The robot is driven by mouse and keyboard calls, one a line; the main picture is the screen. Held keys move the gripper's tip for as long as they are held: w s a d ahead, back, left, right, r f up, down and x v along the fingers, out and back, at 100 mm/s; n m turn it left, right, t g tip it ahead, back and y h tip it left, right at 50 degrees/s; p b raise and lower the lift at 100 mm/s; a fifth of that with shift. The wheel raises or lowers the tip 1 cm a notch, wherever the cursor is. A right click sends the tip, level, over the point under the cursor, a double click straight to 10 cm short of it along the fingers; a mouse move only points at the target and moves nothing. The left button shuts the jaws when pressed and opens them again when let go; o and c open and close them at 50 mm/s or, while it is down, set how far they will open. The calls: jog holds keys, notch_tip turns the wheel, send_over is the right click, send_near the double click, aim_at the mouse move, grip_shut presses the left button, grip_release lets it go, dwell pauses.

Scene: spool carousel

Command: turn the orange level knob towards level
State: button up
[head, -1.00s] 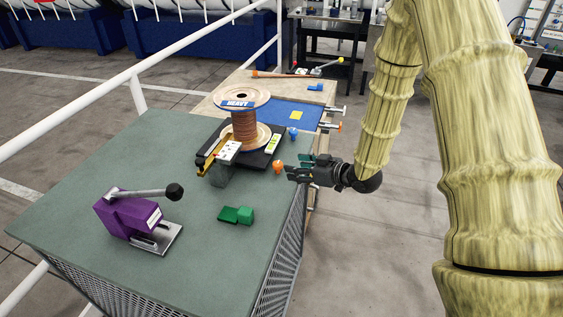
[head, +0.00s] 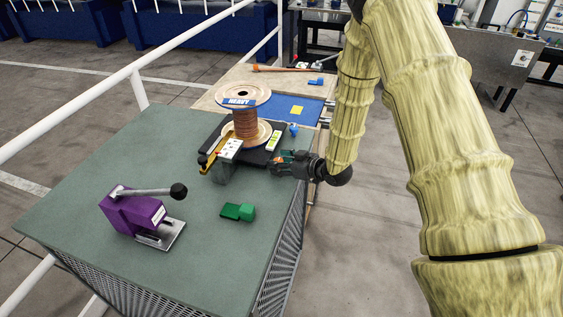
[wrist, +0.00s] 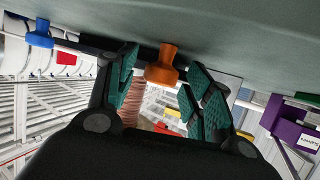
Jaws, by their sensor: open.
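The orange level knob (wrist: 164,66) shows in the wrist view between the two teal-padded fingers of my open gripper (wrist: 160,88). I cannot tell whether either pad touches it. In the head view my gripper (head: 280,160) is at the right side of the black platform (head: 262,156), and its fingers mostly hide the orange knob. The blue knob (head: 293,130) stands farther back along the same side; in the wrist view it is at the upper left (wrist: 40,34). A spool of copper-coloured wire (head: 246,123) labelled HEAVY stands upright on the platform.
A green block (head: 247,211) and a purple clamp (head: 135,212) with a lever lie on the grey-green table (head: 85,180) in front. A white rail (head: 110,85) runs along the left.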

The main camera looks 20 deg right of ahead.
jog(key=c, duration=1)
jog(key=shift+f+b, duration=0.1)
jog(key=shift+b, duration=0.25)
jog(key=shift+s+a+f+m+t+h+b, duration=0.1)
jog(key=shift+m+t+h+b, duration=0.15)
jog(key=shift+m+h+b, duration=0.2)
jog(key=shift+a+m+t+h+b, duration=0.1)
jog(key=shift+m+t+h+b, duration=0.15)
jog(key=shift+m+h+b, duration=0.2)
jog(key=m+t+h+b, duration=0.1)
jog(key=m+h+b, duration=0.1)
jog(key=m+h, duration=0.1)
jog(key=shift+a+b, duration=0.1)
jog(key=shift+b, duration=0.3)
jog(key=m+h+b, duration=0.2)
jog(key=m+h, duration=0.1)
jog(key=h, duration=0.1)
jog(key=shift+a, duration=0.2)
jog(key=shift+a+r+m+g+h, duration=0.1)
jog(key=shift+r+m+g+h, duration=0.1)
jog(key=shift+m+h, duration=0.8)
jog(key=shift+a+r+m+g+h, duration=0.1)
jog(key=shift+m+g+h, duration=0.1)
jog(key=shift+m+h, duration=0.8)
jog(key=shift+h, duration=0.3)
jog(key=shift+d, duration=0.1)
